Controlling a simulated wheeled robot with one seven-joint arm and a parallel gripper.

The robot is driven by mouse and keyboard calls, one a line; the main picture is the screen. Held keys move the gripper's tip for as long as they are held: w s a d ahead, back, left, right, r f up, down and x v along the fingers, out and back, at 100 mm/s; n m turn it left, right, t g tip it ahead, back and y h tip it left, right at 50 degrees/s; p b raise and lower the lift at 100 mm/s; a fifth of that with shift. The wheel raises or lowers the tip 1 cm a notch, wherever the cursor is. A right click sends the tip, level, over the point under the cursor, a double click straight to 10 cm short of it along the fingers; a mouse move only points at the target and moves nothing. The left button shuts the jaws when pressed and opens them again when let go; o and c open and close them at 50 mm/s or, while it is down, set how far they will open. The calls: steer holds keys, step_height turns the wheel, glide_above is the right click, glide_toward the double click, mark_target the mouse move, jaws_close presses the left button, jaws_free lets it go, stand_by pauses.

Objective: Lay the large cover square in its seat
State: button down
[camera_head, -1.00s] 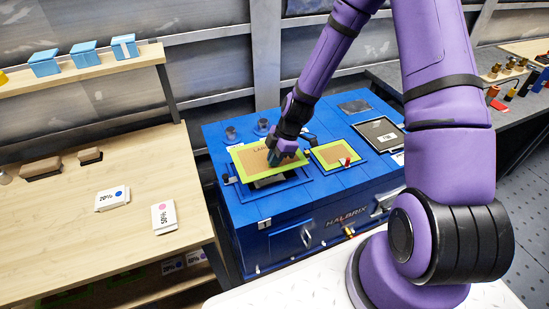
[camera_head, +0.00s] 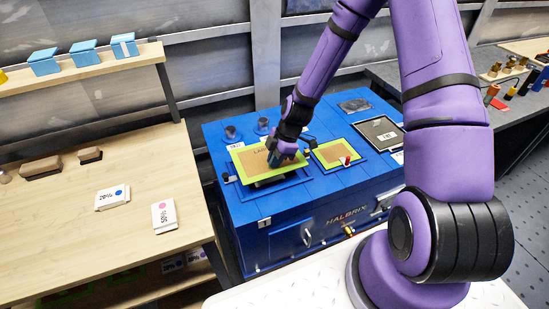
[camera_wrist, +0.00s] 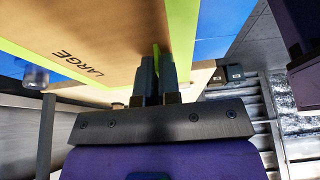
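The large cover (camera_head: 246,158) is a tan panel with a lime-green border, marked LARGE. It sits over its seat (camera_head: 292,184), a blue-rimmed opening on the blue cabinet. A dark gap shows under the cover's near edge, so it looks raised above the seat; whether any edge touches is hidden. My gripper (camera_head: 281,157) is at the cover's middle right. In the wrist view my gripper (camera_wrist: 156,68) is shut on a thin green grip on the cover (camera_wrist: 105,45). The cover's far side and most of the opening are hidden.
A smaller green-bordered cover (camera_head: 326,155) with a red knob lies to the right on the cabinet (camera_head: 275,222). A dark framed panel (camera_head: 380,132) is beyond it. Two round knobs (camera_head: 262,126) stand behind. A wooden bench (camera_head: 75,235) with small boxes is at left.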

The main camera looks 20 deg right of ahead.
mark_target(275, 172)
steer(key=shift+f, duration=1.15)
steer(key=shift+f, duration=1.7)
stand_by(1.9)
steer(key=c, duration=1.2)
jaws_free()
steer(key=shift+c, duration=0.2)
